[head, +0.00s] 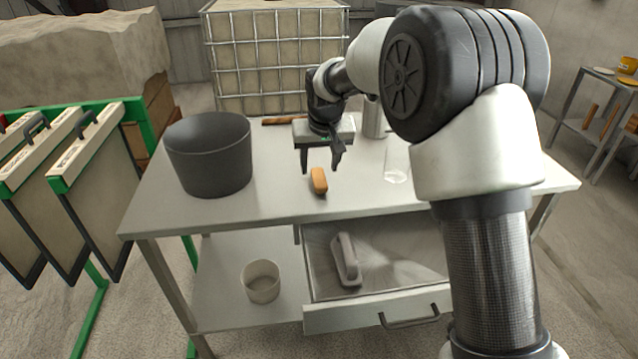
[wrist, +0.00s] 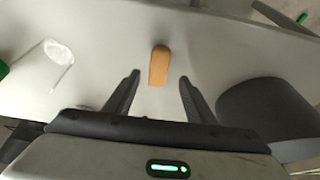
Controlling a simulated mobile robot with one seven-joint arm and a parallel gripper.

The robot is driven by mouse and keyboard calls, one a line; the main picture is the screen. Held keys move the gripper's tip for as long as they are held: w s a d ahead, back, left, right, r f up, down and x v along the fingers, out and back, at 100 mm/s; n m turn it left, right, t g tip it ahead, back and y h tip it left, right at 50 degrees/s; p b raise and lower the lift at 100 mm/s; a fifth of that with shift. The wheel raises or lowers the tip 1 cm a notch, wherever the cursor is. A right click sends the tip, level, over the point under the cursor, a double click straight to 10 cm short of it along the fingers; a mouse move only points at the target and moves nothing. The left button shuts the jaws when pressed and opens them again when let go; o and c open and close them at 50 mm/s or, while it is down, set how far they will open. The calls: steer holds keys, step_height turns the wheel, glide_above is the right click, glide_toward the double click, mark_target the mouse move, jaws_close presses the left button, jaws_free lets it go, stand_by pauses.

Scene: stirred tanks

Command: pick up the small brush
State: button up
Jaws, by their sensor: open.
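The small brush (head: 318,181) lies on the grey table, showing as a short orange-tan block with rounded ends. It also shows in the wrist view (wrist: 159,66), ahead of the fingertips and roughly midway between them. Its bristles cannot be made out. My gripper (head: 320,170) is open and empty above the table, just behind the brush in the head view. In the wrist view its two fingers (wrist: 159,77) stand apart, one to each side of the brush's line, not touching it.
A dark grey bucket (head: 209,155) stands left on the table (head: 260,206). A clear glass (head: 396,165) and a metal canister (head: 374,120) stand right. A brown-handled item (head: 283,121) lies behind. Below are an open drawer (head: 368,317) and a beaker (head: 262,282). The table front is clear.

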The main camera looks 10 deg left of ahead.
mark_target(319, 177)
steer(key=b+x, duration=0.1)
steer(key=x, duration=0.4)
steer(key=shift+w+f, duration=0.3)
steer(key=shift+r, duration=0.1)
steer(key=c, duration=1.2)
steer(key=shift+o, duration=0.2)
